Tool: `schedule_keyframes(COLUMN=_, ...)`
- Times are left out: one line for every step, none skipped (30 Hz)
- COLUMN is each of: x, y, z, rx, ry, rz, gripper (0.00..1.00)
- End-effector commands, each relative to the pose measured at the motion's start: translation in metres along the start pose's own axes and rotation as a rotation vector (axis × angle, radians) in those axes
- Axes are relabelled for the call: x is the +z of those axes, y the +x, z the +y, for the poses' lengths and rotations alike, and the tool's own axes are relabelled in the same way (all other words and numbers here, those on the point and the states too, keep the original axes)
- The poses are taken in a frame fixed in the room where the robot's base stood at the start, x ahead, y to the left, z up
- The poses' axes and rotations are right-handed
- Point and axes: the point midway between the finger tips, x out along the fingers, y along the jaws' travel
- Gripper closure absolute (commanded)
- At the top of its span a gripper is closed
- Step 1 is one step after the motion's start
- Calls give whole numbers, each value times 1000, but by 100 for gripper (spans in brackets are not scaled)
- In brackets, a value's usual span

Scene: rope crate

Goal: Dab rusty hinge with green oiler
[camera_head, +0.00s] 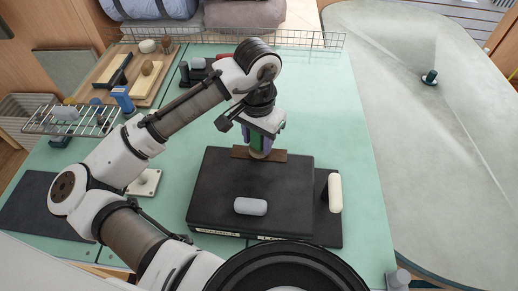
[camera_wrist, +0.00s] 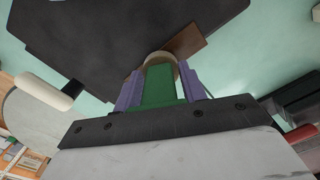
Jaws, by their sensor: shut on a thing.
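My gripper (camera_head: 259,139) is shut on the green oiler (camera_head: 258,142), which points down with its pale round tip at the hinge. The wrist view shows the green oiler (camera_wrist: 158,87) between my purple fingers, its tan tip (camera_wrist: 160,58) lowest. The rusty hinge (camera_head: 273,156) is a brown flat strip at the back edge of a dark box (camera_head: 215,190). The hinge also shows in the wrist view (camera_wrist: 187,40), partly behind the tip. The tip overlaps the hinge in both views; I cannot tell for sure whether they touch.
A grey rounded block (camera_head: 251,206) lies on the box. A wire rack (camera_head: 70,120), wooden tray (camera_head: 143,90) and blue bottle (camera_head: 122,99) are to the left.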

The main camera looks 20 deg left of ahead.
Motion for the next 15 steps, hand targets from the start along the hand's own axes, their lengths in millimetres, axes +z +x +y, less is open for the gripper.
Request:
schedule_keyframes(x=0, y=-9, z=0, rx=0, ry=0, rz=1, gripper=95)
schedule_keyframes(x=0, y=-12, z=0, rx=0, ry=0, rz=1, gripper=95)
schedule_keyframes(x=0, y=-15, z=0, rx=0, ry=0, rz=1, gripper=95)
schedule_keyframes(x=0, y=-17, z=0, rx=0, ry=0, rz=1, gripper=95)
schedule_keyframes(x=0, y=-20, z=0, rx=-1, ry=0, rz=1, gripper=95)
schedule_keyframes(x=0, y=-23, z=0, rx=-1, ry=-1, rz=0, gripper=95)
schedule_keyframes(x=0, y=-25, z=0, rx=-1, ry=-1, rz=1, gripper=95)
schedule_keyframes(x=0, y=-28, z=0, rx=-1, ry=-1, rz=1, gripper=95)
schedule_keyframes(x=0, y=-31, z=0, rx=-1, ry=-1, rz=1, gripper=95)
schedule_keyframes(x=0, y=-33, z=0, rx=0, ry=-1, rz=1, gripper=95)
schedule_keyframes(x=0, y=-36, z=0, rx=0, ry=-1, rz=1, gripper=95)
schedule_keyframes(x=0, y=-39, z=0, rx=0, ry=-1, rz=1, gripper=95)
schedule_keyframes(x=0, y=-41, z=0, rx=0, ry=-1, rz=1, gripper=95)
schedule_keyframes(x=0, y=-43, z=0, rx=0, ry=-1, rz=1, gripper=95)
schedule_keyframes(x=0, y=-47, z=0, rx=0, ry=-1, rz=1, gripper=95)
